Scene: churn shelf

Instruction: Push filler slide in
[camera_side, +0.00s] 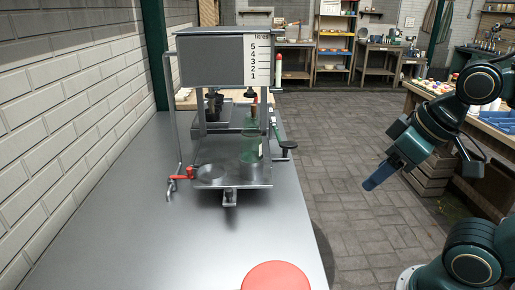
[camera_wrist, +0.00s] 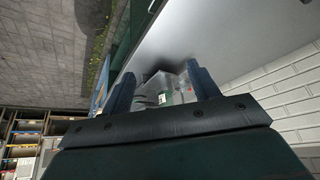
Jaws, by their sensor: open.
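The filler (camera_side: 225,62) stands on a metal bench, a grey tank with a litre scale from 1 to 5. Below it is a flat metal plate (camera_side: 235,175) with a small grey block at its front edge (camera_side: 230,196). A green glass bottle (camera_side: 250,145) stands on the plate. I cannot tell for sure which part is the slide. A black-knobbed handle (camera_side: 287,146) sticks out on the right side. My gripper (camera_side: 371,185) is open and empty, well to the right of the filler. In the wrist view, the filler shows small and distant between the fingers (camera_wrist: 163,90).
A red round thing (camera_side: 277,276) is at the bench's front edge. A red-handled tap (camera_side: 182,175) and an upright pipe are at the filler's left.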

